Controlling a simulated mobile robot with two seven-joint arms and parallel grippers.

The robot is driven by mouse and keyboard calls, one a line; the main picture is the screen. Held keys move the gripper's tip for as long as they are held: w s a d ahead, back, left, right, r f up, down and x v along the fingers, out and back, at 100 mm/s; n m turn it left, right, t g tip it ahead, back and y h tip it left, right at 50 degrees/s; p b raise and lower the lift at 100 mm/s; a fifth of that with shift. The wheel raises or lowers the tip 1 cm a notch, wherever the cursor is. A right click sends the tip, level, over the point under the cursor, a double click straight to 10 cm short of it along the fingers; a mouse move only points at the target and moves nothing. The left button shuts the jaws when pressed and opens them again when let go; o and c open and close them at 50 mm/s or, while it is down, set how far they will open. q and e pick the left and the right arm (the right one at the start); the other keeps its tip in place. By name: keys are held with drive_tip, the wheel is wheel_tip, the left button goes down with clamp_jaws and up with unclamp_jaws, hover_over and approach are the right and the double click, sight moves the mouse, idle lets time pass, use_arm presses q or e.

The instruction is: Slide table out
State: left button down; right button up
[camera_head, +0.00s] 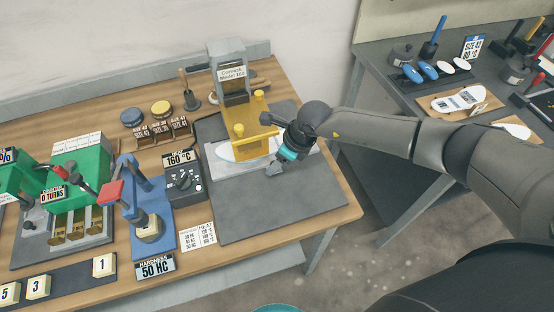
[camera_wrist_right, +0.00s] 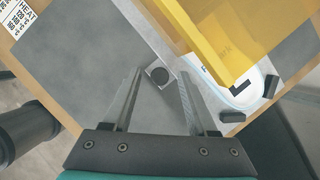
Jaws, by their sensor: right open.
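The sliding table is a light grey metal plate (camera_head: 218,173) under the yellow press cover (camera_head: 257,124), with a white insole (camera_head: 228,153) on it. My right gripper (camera_head: 273,168) is at the front side of the press, pointing down. In the wrist view its fingers (camera_wrist_right: 161,73) are open, and the knob shows between their tips. I cannot tell whether either finger touches it. My left gripper is not in view.
A dial box (camera_head: 184,184) reading 160 °C and a blue hardness tester (camera_head: 147,205) stand left of the press. The grey mat (camera_head: 250,215) in front is clear. A second table (camera_head: 385,82) with insoles stands at the right, across a gap.

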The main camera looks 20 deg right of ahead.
drive_tip(key=shift+c, duration=0.3)
clamp_jaws()
idle(1.1)
